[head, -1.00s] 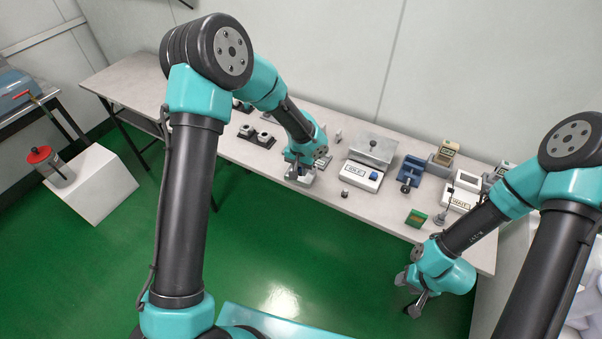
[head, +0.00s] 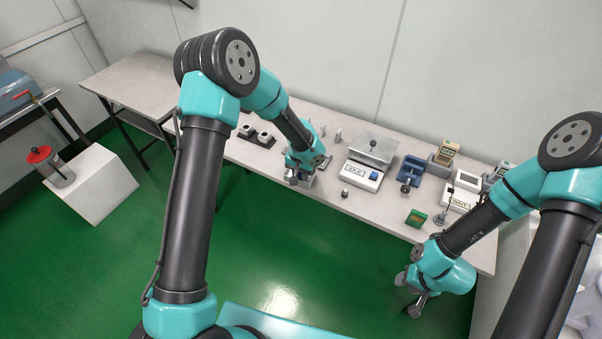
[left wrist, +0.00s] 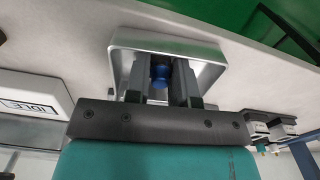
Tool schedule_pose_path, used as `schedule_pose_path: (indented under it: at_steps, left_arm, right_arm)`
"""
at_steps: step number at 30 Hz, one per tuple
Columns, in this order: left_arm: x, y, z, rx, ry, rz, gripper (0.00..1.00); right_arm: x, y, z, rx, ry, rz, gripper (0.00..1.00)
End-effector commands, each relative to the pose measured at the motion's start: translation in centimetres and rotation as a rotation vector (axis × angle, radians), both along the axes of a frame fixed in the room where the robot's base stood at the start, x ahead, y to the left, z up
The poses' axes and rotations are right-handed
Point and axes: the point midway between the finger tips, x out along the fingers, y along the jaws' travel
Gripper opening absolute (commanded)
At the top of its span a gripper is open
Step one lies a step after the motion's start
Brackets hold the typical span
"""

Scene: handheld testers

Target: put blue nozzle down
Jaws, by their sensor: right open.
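The blue nozzle (left wrist: 160,76) shows in the left wrist view between the two fingers of my left gripper (left wrist: 161,72), which look closed on its sides. Both are over a shallow silver tray (left wrist: 211,74) with raised walls. Whether the nozzle touches the tray floor I cannot tell. In the head view my left gripper (head: 293,177) is low at the front edge of the table, by the tray; the nozzle is hidden there. My right gripper (head: 411,296) is open and empty, in front of the table over the green floor.
A scale marked IDLE (head: 361,174) stands right of the tray, with a small grey part (head: 345,193) before it. A blue fixture (head: 410,170), a green board (head: 416,218) and a tester marked HALT (head: 459,198) lie further right. Black holders (head: 257,137) stand behind on the left.

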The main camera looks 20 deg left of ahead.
Motion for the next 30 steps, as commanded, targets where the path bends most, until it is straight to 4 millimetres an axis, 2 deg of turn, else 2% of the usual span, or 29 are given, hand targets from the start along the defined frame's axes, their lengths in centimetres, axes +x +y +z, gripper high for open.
schedule_pose_path:
  at_steps: [1, 7, 17, 23, 30]
  left_arm:
    - [0.0, 0.0, 0.0, 0.000, 0.000, 0.000, 0.28]
    - [0.0, 0.0, 0.0, 0.000, 0.000, 0.000, 0.46]
    - [0.0, 0.0, 0.4, 0.000, -0.002, 0.000, 0.46]
    - [0.1, 0.0, 2.5, 0.000, -0.004, 0.001, 0.46]
    - [0.1, 0.0, 6.9, -0.001, -0.004, 0.001, 0.46]
  right_arm:
    - [0.0, 0.0, 0.0, 0.000, 0.000, 0.000, 0.43]
    - [0.0, 0.0, 0.0, 0.000, 0.000, 0.000, 0.43]
    - [0.0, 0.0, 0.0, 0.000, 0.000, 0.000, 0.43]
    - [0.0, 0.0, 0.0, 0.000, 0.000, 0.000, 0.43]
    - [0.0, 0.0, 0.0, 0.000, 0.000, 0.000, 0.43]
